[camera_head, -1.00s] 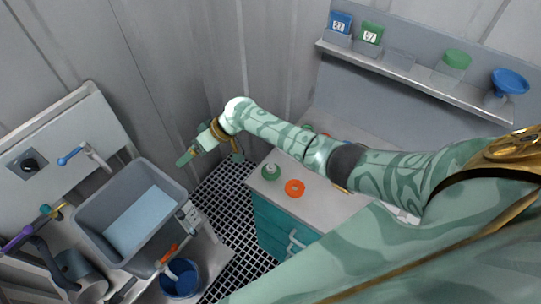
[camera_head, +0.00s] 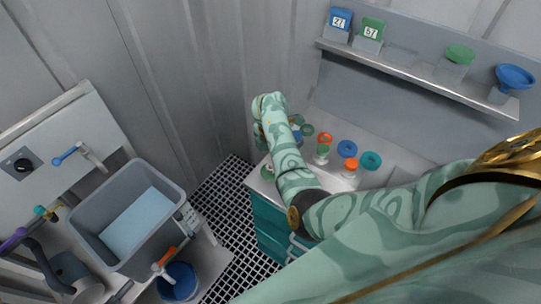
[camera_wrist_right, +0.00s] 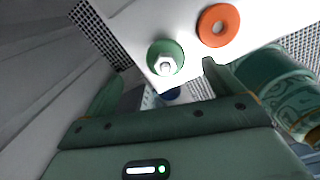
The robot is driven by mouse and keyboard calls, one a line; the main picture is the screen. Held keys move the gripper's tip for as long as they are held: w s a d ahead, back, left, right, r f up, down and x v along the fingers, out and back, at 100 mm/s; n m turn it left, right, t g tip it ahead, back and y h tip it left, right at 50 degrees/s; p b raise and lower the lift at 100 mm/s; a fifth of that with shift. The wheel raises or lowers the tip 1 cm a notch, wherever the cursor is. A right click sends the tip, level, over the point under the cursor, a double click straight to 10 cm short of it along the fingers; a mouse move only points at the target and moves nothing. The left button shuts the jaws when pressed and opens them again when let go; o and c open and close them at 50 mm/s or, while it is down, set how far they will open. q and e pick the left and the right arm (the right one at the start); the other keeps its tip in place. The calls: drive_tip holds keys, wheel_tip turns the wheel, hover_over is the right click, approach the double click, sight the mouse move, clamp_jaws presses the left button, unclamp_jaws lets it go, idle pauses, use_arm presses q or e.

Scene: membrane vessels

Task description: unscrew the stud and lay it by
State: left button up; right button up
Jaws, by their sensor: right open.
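In the right wrist view a pale hexagonal stud (camera_wrist_right: 165,65) stands in the middle of a round green piece (camera_wrist_right: 162,49) on a light worktop, near its edge. Whether the fingertips are level with the stud I cannot tell. In the head view my right gripper is mostly hidden behind its wrist. My left gripper is not in view.
An orange ring (camera_wrist_right: 218,26) lies beside the green piece. Several coloured rings and capped vessels (camera_head: 347,148) stand further back on the worktop above teal drawers (camera_head: 270,228). A grey sink (camera_head: 97,225) and blue bucket (camera_head: 180,282) are left, with a grated floor between.

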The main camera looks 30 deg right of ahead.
sight(270, 165)
drive_tip(key=shift+s+a+m, duration=0.25)
drive_tip(key=shift+a+m, duration=0.05)
drive_tip(key=shift+a, duration=0.05)
drive_tip(key=shift+m, duration=0.4)
drive_tip(key=m+b, duration=0.1)
drive_tip(key=m, duration=0.2)
drive_tip(key=shift+f, duration=0.15)
drive_tip(key=m+b, duration=0.1)
drive_tip(key=m, duration=0.3)
drive_tip(key=shift+m, duration=0.3)
drive_tip(key=m+b, duration=0.1)
drive_tip(key=m, duration=0.3)
drive_tip(key=m+b, duration=0.1)
drive_tip(key=m, duration=0.5)
wheel_tip(270, 165, down, 3)
drive_tip(key=m+b, duration=0.1)
drive_tip(key=b, duration=0.2)
drive_tip(key=shift+m, duration=0.3)
drive_tip(key=shift+f+b, duration=0.5)
drive_tip(key=shift+b, duration=0.15)
